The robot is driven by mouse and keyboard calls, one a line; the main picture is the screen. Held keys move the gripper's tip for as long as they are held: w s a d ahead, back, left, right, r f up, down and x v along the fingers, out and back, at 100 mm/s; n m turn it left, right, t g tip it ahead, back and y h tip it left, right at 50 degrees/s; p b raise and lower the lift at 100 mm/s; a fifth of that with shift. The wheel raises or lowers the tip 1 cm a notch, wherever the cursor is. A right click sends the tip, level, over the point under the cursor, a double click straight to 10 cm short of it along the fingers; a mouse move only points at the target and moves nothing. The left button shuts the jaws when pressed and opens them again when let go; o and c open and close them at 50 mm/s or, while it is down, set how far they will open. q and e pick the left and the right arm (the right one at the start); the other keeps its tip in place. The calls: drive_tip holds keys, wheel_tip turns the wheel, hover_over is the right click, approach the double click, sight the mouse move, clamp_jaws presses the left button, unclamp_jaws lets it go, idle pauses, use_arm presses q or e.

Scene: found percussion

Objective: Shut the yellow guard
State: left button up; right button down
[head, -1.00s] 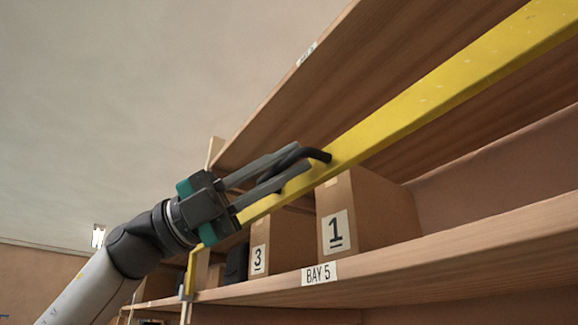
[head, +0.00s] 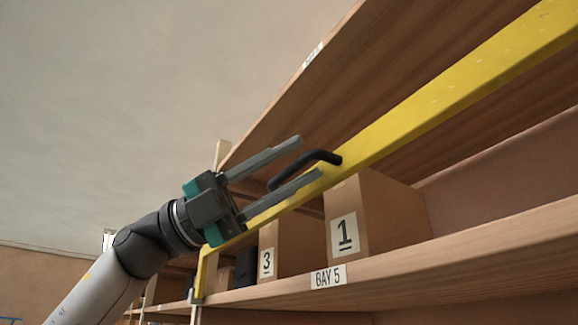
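The yellow guard (head: 440,98) is a long bar that slants across the shelf front from lower left to upper right. Its lower-left end bends down to a bracket at the shelf edge. A black curved handle (head: 312,157) is fixed to the bar. My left gripper (head: 310,157) is open, with one finger above the handle and one below it, the lower finger in front of the bar. The handle lies between the fingers; I cannot tell whether either touches it. My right gripper is not in view.
A shelf (head: 480,240) labelled BAY 5 holds cardboard boxes marked 1 (head: 385,215) and 3 (head: 295,245), behind the bar. Another shelf board (head: 340,75) runs above. Open room lies left of the shelving.

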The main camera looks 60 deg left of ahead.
use_arm(q)
drive_tip(key=shift+w+f, duration=0.15)
drive_tip(key=shift+s+a+f+b, duration=0.2)
drive_tip(key=shift+a+b, duration=0.05)
drive_tip(key=shift+b, duration=0.15)
drive_tip(key=b+v, duration=0.5)
drive_tip(key=v, duration=0.9)
drive_tip(key=shift+s+a+b, duration=0.25)
drive_tip(key=shift+b, duration=0.15)
drive_tip(key=shift+r, duration=0.15)
